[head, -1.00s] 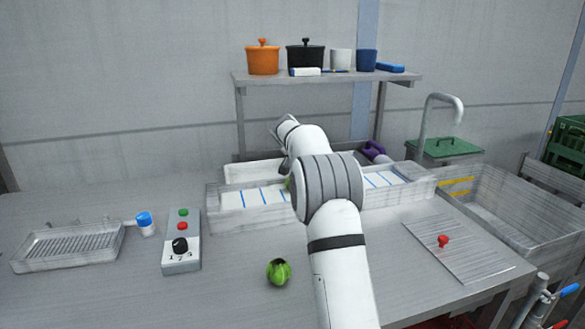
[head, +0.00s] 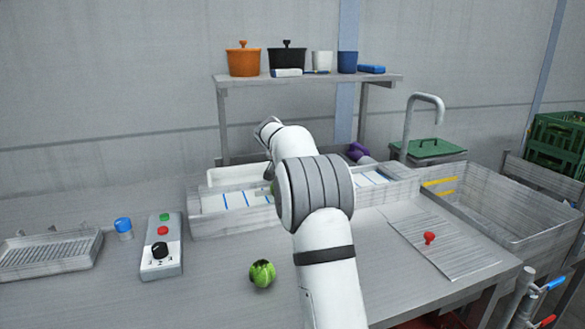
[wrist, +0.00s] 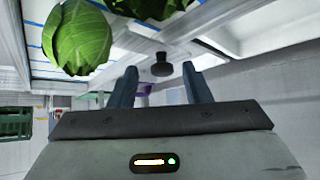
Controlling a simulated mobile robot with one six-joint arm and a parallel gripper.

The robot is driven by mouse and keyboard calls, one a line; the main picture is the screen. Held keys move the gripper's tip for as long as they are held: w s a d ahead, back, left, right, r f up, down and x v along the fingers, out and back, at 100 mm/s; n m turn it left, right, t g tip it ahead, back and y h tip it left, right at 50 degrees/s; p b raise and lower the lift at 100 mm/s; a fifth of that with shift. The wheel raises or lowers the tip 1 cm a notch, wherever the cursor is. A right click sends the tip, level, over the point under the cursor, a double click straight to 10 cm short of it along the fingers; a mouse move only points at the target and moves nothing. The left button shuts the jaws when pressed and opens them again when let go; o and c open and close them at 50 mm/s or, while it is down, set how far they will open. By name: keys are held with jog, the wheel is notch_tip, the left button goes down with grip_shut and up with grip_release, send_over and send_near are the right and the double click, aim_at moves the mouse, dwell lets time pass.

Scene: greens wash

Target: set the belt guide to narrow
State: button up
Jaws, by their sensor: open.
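The belt (head: 240,199) is a pale strip with blue cross lines, in a grey trough behind my arm in the head view. In the wrist view the belt (wrist: 38,60) shows at the top left. A dark round knob (wrist: 162,66) sits beyond and between my fingertips, by a pale rail. I cannot tell whether it belongs to the belt guide or how the guide is set. My gripper (wrist: 160,70) is open, with no visible hold on the knob. Its fingers are hidden in the head view. Green cabbages (wrist: 82,38) show beside the rail.
A control box (head: 161,247) with buttons and a dial stands left on the table, beside a blue-capped jar (head: 123,228). A cabbage (head: 262,273) lies in front. A board with a red knob (head: 429,238) and a sink basin (head: 505,212) are at right.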

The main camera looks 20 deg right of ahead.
jog(key=shift+r, duration=0.1)
jog(key=v, duration=0.7)
jog(key=shift+s+a+r, duration=0.2)
jog(key=shift+a, duration=0.1)
jog(key=s+a+r+n+y+p, duration=0.1)
jog(key=s+a+n+p, duration=0.15)
jog(key=s, duration=0.35)
jog(key=s+a+r+n+g+y+p, duration=0.1)
jog(key=s+a+r+p, duration=0.2)
jog(key=s, duration=0.4)
jog(key=s+a+n+y+p, duration=0.1)
jog(key=s+a+n+p, duration=0.1)
jog(key=s+a, duration=0.3)
jog(key=s+a+f+n+y+p, duration=0.1)
jog(key=s+a+p, duration=0.1)
jog(key=s, duration=0.6)
jog(key=s+a+f+n+g+y+p, duration=0.1)
jog(key=s+a+f+n+p, duration=0.1)
jog(key=s, duration=0.6)
jog(key=s+a+f+n+g+y+p, duration=0.1)
jog(key=s+a, duration=0.3)
jog(key=s, duration=0.5)
jog(key=shift+f+y+p, duration=0.4)
jog(key=shift+f+p, duration=0.05)
jog(key=shift+p, duration=0.3)
jog(key=shift+w+n, duration=0.1)
jog(key=shift+n, duration=0.15)
